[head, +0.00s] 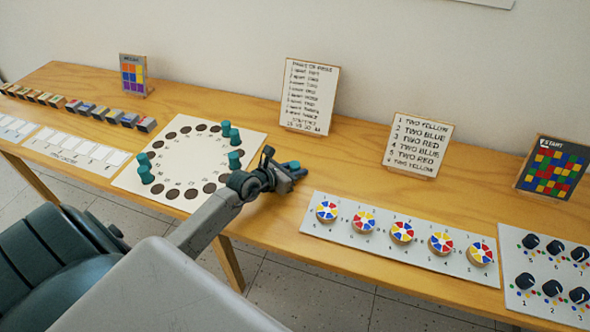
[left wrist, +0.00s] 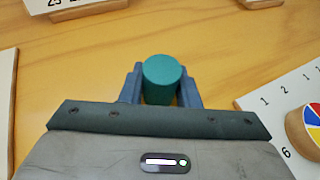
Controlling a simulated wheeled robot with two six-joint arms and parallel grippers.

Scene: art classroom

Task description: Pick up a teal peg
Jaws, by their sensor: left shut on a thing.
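My left gripper (head: 292,169) is over the wooden table, just right of the white board with a ring of dark round spots (head: 208,133). In the left wrist view, the left gripper (left wrist: 160,88) is shut on a teal peg (left wrist: 162,72), with one blue finger on each side of it. I cannot tell from these views whether that peg touches the table. Other teal pegs stand on the ring board: some at its left (head: 145,168), some at its upper right (head: 230,132) and one near its right side (head: 234,160). My right gripper is not in view.
A white board with several coloured wheels (head: 342,247) lies to the right, and a dial board (head: 517,293) lies beyond it. Sign cards (head: 309,95) and (head: 418,145) stand at the back. Small blocks (head: 146,124) line the left. Bare table (head: 330,165) lies behind the gripper.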

